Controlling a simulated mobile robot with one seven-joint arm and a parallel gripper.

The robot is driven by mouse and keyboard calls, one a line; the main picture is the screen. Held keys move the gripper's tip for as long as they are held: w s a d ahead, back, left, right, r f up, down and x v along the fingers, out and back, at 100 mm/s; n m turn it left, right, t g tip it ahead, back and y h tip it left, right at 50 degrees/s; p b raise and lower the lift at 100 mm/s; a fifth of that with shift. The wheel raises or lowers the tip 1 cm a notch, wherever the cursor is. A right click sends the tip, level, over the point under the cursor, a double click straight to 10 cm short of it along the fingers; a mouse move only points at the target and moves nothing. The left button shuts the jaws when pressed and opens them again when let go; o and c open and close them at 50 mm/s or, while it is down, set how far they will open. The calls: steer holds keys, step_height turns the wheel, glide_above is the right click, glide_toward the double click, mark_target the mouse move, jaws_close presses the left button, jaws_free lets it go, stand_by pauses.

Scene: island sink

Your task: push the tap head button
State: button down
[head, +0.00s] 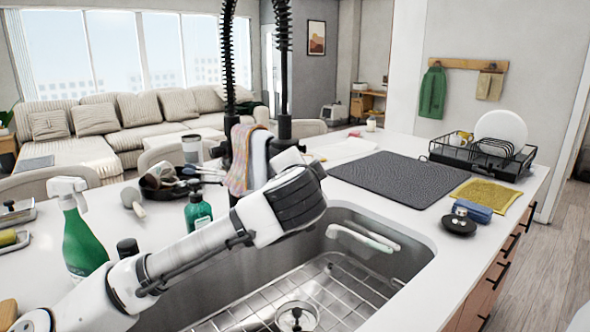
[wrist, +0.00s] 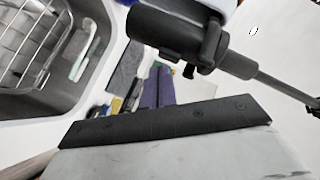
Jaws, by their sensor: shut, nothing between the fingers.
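The black tap has a tall spring neck (head: 229,60) at the back of the sink. Its dark head (head: 285,127) hangs beside the neck, its lower end hidden behind the end of my arm. I cannot make out the button in the head view. My gripper is mostly hidden there behind my wrist, close to the tap head; I cannot tell if they touch. In the wrist view my gripper (wrist: 165,121) fills the bottom, shut and empty. A black cylinder with a thin rod (wrist: 175,38), seemingly part of the tap, lies above it, apart from it in the picture.
The steel sink (head: 335,228) holds a rack and a pale green-white object. A striped towel (head: 247,157) hangs by the tap. Green bottles (head: 82,240) stand on the left counter. A dark mat (head: 385,178) and a dish rack (head: 480,158) are at right.

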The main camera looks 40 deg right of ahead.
steer(key=shift+w, duration=0.6)
stand_by(0.4)
steer(key=shift+s, duration=0.7)
steer(key=s, duration=0.6)
steer(key=shift+d+b, duration=0.25)
steer(key=shift+b, duration=0.1)
